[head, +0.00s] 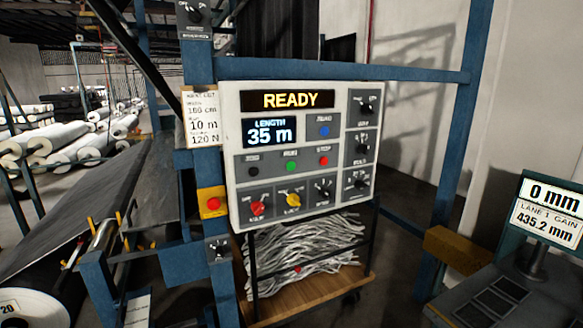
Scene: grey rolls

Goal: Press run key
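A light grey control panel (232,150) is mounted on the blue frame in the middle of the head view. Its top display (291,100) reads READY, and a smaller display (269,132) reads LENGTH 35 m. A row below holds a black button (253,171), a green button (291,166) and a red button (323,161). The small label above the green button looks like RUN. A blue button (324,131) sits higher right. Several knobs fill the right column and bottom row. Neither of my grippers is in view.
A blue post (204,110) stands left of the panel, with a yellow box and red button (213,204). A trolley (315,303) with grey strips stands below. A second screen (550,212) reading 0 mm is at right. White rolls (70,140) lie at left.

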